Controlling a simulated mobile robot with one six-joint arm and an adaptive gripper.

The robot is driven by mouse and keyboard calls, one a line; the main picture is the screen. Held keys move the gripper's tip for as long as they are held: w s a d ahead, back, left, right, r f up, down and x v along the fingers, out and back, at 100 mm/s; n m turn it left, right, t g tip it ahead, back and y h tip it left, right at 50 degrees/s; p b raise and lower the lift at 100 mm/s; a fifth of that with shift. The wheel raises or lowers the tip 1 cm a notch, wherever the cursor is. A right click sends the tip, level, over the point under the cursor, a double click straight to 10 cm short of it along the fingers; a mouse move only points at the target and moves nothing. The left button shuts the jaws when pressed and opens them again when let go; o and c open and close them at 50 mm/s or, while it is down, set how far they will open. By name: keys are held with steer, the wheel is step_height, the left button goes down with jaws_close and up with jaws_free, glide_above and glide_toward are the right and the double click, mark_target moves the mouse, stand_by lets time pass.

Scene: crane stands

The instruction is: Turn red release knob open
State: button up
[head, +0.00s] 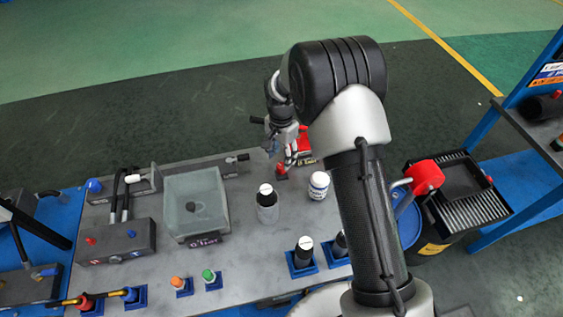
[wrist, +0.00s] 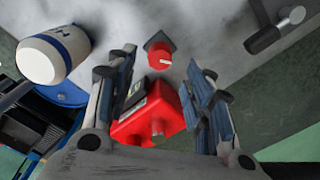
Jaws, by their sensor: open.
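The red release knob (wrist: 161,57) is a small round knob with a pale mark, on a dark base in the wrist view. It sits just beyond a red block-shaped device (wrist: 150,118) with a dark label. My gripper (wrist: 165,72) is open, with one finger on each side of the red device and the knob. I see no contact with the knob. In the head view my gripper (head: 284,140) is at the far edge of the grey table, beside the red device (head: 302,150), and partly hides it.
A white bottle (head: 319,186) with a blue band stands close to the right of the gripper. A dark bottle with a white cap (head: 267,204) and a clear box (head: 196,204) stand on the grey table (head: 245,245). A black bin (head: 455,195) is at the right.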

step_height(320, 180, up, 7)
steer(key=shift+f, duration=0.15)
stand_by(0.5)
step_height(320, 180, up, 11)
steer(key=n+t, duration=0.1)
steer(key=n, duration=0.1)
glide_above(282, 165)
steer(key=s+d, duration=0.3)
steer(key=s, duration=0.2)
steer(key=s+d+r+n+t, duration=0.15)
steer(key=s+d+r, duration=0.25)
steer(key=s+r, duration=0.4)
steer(key=s+d+r+n+t, duration=0.1)
steer(key=s+d+n, duration=0.1)
steer(key=s, duration=0.8)
steer(key=s+d+r+n+t, duration=0.1)
steer(key=s+d+n, duration=0.1)
steer(key=s, duration=0.8)
steer(key=shift+d+n, duration=0.25)
steer(key=shift+n, duration=0.4)
